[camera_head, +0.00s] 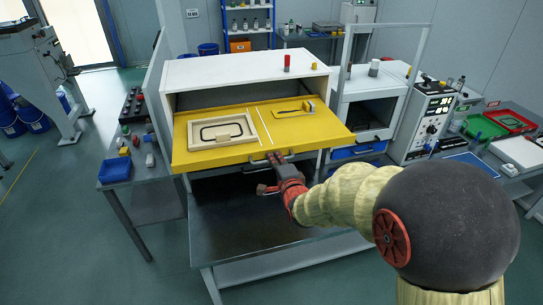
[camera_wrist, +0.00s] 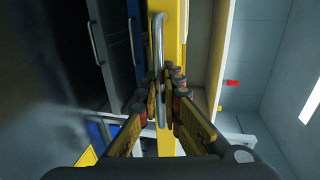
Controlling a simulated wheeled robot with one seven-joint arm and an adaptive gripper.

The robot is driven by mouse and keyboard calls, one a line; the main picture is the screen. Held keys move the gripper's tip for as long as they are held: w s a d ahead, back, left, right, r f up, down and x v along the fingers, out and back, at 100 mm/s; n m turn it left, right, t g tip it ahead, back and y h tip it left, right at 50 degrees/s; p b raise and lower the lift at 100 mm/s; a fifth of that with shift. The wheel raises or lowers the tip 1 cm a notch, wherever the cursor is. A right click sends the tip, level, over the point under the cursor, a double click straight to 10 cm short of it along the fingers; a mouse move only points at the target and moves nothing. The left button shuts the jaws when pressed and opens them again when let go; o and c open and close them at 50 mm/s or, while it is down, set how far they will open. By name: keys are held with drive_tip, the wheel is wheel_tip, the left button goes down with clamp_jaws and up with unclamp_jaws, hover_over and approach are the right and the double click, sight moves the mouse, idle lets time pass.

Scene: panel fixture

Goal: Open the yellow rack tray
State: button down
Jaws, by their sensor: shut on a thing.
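The yellow rack tray (camera_head: 235,130) stands pulled out from the white cabinet in the head view, with its top surface showing. My gripper (camera_head: 277,160) is at the tray's front edge and is shut on the tray's handle (camera_head: 262,162). In the wrist view the metal handle (camera_wrist: 158,45) runs between the fingers of my gripper (camera_wrist: 163,88), next to the yellow tray front (camera_wrist: 180,25). The fingertips hide part of the handle.
A wooden frame (camera_head: 250,121) and a small fixture (camera_head: 308,106) lie on the tray. The white cabinet (camera_head: 240,67) holds a red object (camera_head: 287,62) on top. A blue bin (camera_head: 115,170) sits on the left bench. Below the tray is a dark table (camera_head: 225,235).

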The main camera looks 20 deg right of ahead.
drive_tip(key=shift+s+f, duration=0.1)
drive_tip(key=shift+s, duration=0.25)
drive_tip(key=c, duration=2.3)
unclamp_jaws()
drive_tip(key=v, duration=1.2)
